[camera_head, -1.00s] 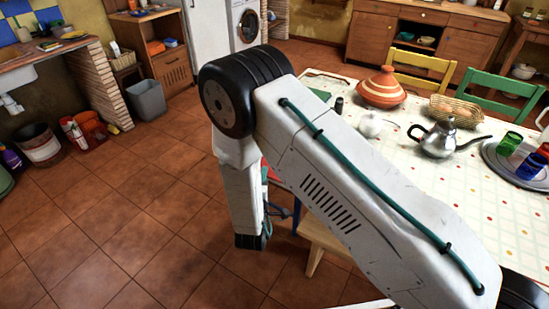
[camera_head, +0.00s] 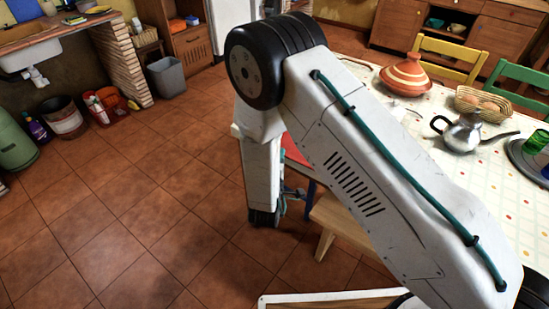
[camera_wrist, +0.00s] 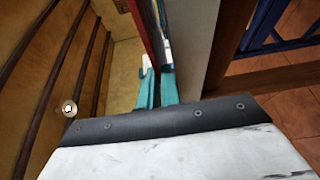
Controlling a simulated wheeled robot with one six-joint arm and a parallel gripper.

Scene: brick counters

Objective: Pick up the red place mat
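No red place mat can be made out for certain. A red surface (camera_head: 296,150) shows beside my forearm at the table's left end, above blue legs. I cannot tell whether it is a chair seat or the mat. In the wrist view, a thin red strip (camera_wrist: 146,35) runs beyond my fingertips, next to a pale upright. My gripper (camera_wrist: 157,88) shows there as two teal fingers close together with a narrow dark gap. Whether anything is between them is unclear. In the head view, my arm hangs down at the table's left end, hiding part of it.
A wooden bench (camera_head: 350,222) stands close to my arm. The tiled floor (camera_head: 130,210) at left is clear.

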